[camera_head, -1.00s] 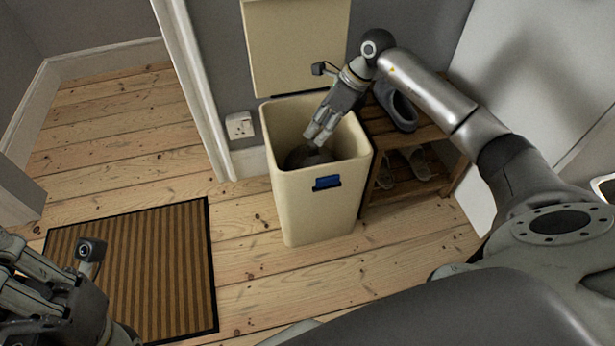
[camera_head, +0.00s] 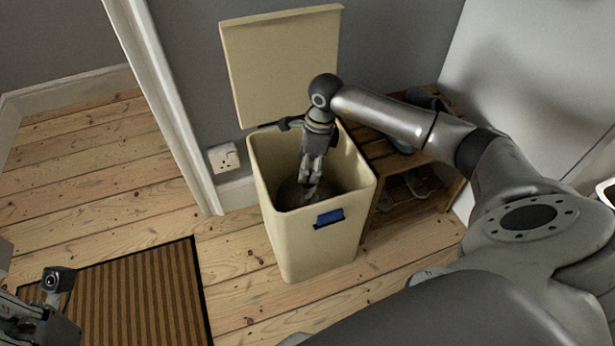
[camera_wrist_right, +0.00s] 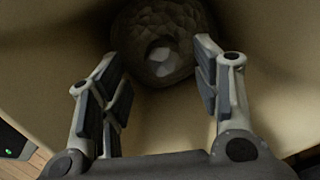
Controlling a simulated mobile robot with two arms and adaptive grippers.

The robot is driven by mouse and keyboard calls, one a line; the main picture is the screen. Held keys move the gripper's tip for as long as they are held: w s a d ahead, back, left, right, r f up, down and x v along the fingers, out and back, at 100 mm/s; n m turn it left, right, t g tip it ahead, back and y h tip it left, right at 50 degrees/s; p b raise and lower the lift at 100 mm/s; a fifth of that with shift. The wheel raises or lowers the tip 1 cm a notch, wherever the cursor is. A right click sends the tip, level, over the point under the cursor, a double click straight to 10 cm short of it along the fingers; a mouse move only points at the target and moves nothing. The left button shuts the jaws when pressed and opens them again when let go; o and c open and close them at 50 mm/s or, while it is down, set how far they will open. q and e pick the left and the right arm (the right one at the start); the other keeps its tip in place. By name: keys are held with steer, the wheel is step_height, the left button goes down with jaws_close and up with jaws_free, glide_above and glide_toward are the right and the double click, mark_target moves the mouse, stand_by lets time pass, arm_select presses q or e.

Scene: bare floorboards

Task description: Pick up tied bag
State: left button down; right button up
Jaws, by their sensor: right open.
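The tied bag (camera_head: 296,193) is a dark, rounded bundle low inside the cream bin (camera_head: 305,246); only part of it shows in the head view. In the right wrist view the bag (camera_wrist_right: 158,42) is at the top centre, with a pale patch at its middle, perhaps the knot. My right gripper (camera_head: 309,182) points down inside the bin mouth, above the bag. Its fingers (camera_wrist_right: 158,75) are apart with nothing between them, and the bag is beyond their tips. My left gripper (camera_head: 25,325) is at the lower left, cut off by the frame edge; its fingers are not clear.
The bin's lid (camera_head: 285,65) stands open against the wall. A wooden shoe rack (camera_head: 425,205) with shoes stands close on the bin's right. A striped mat (camera_head: 140,300) lies at the front left. Floorboards (camera_head: 90,185) are clear at left.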

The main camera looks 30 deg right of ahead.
steer(key=f, duration=0.1)
steer(key=f+b, duration=0.1)
steer(key=f, duration=0.1)
steer(key=f+b, duration=0.1)
steer(key=shift+w+f, duration=0.25)
steer(key=shift+f, duration=0.15)
jaws_close()
steer(key=shift+r, duration=0.15)
